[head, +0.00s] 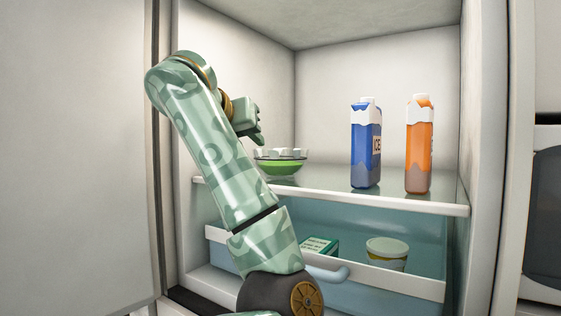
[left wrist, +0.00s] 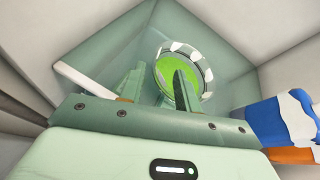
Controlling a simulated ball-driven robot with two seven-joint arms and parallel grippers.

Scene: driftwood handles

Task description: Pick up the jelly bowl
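The jelly bowl (head: 282,167) is a clear bowl with green contents and white pieces around its rim. It stands upright on the fridge's glass shelf, at the left. My left gripper (head: 258,130) is above and slightly left of the bowl in the head view, partly behind my own arm. In the left wrist view, the gripper's two fingers (left wrist: 158,78) are apart with nothing held between them. One finger overlaps the green inside of the bowl (left wrist: 196,68), the other lies outside its left rim. I cannot tell whether either touches it. My right gripper is not in view.
A blue carton (head: 366,145) and an orange carton (head: 419,145) stand to the right on the same shelf (head: 330,192). A drawer below holds a green box (head: 319,246) and a tub (head: 387,252). The fridge's left wall is close to my arm.

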